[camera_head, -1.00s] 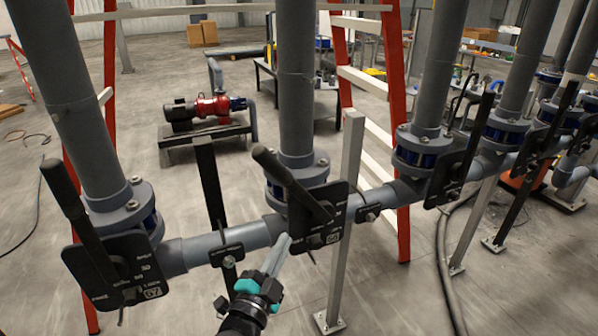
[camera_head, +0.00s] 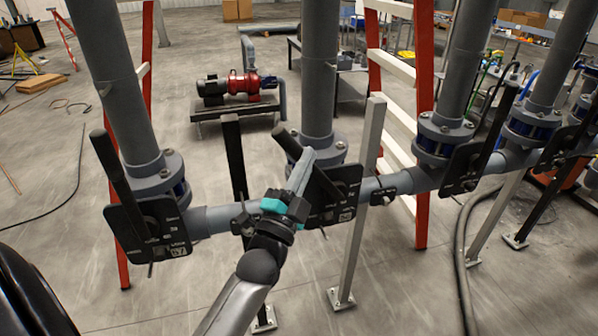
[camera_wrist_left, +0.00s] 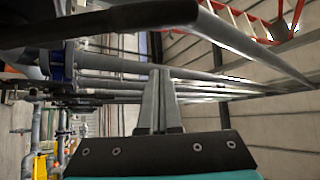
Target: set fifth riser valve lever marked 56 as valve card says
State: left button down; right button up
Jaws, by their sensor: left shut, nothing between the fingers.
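A grey riser stands at the middle with a black valve plate (camera_head: 348,180) and a black lever (camera_head: 283,138) slanting up to the left. The small tag low on this plate is too small to read surely. My left gripper (camera_head: 308,157), with teal parts, is in front of this valve. Its pale fingers are shut and empty, and overlap the lever in the head view; I cannot tell if they touch it. In the left wrist view the shut fingers (camera_wrist_left: 160,75) point toward a dark bar (camera_wrist_left: 110,20) close above. My right gripper is out of view.
Another valve plate (camera_head: 165,240) with a raised lever (camera_head: 115,165) stands at the left. More risers and levers line the horizontal pipe to the right. Red ladder legs (camera_head: 423,130), a grey post (camera_head: 362,200) and a red pump (camera_head: 243,85) stand behind.

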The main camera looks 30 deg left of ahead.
aim_at(291, 150)
pick_arm(q)
jog(key=shift+w+a+f+p, duration=0.1)
jog(key=shift+w+a+p, duration=0.2)
jog(key=shift+w+a, duration=0.6)
jog(key=shift+w+a+p, duration=0.25)
jog(key=shift+w+a, duration=0.4)
jog(key=shift+a, duration=0.4)
jog(key=shift+s+a+f+n+y+b, duration=0.7)
jog(key=shift+s+f+n+b, duration=0.2)
jog(key=shift+b, duration=0.55)
jog(key=s+a+f+n+g+y+b, duration=0.2)
jog(key=f+n+y+b, duration=0.6)
jog(key=n+b, duration=0.1)
jog(key=s+a+f+n+g+y+b, duration=0.3)
jog(key=f+n+y+b, duration=0.5)
jog(key=n+b, duration=0.2)
jog(key=shift+s+n+g, duration=0.3)
jog(key=shift+s+n, duration=0.05)
jog(key=shift+n, duration=0.15)
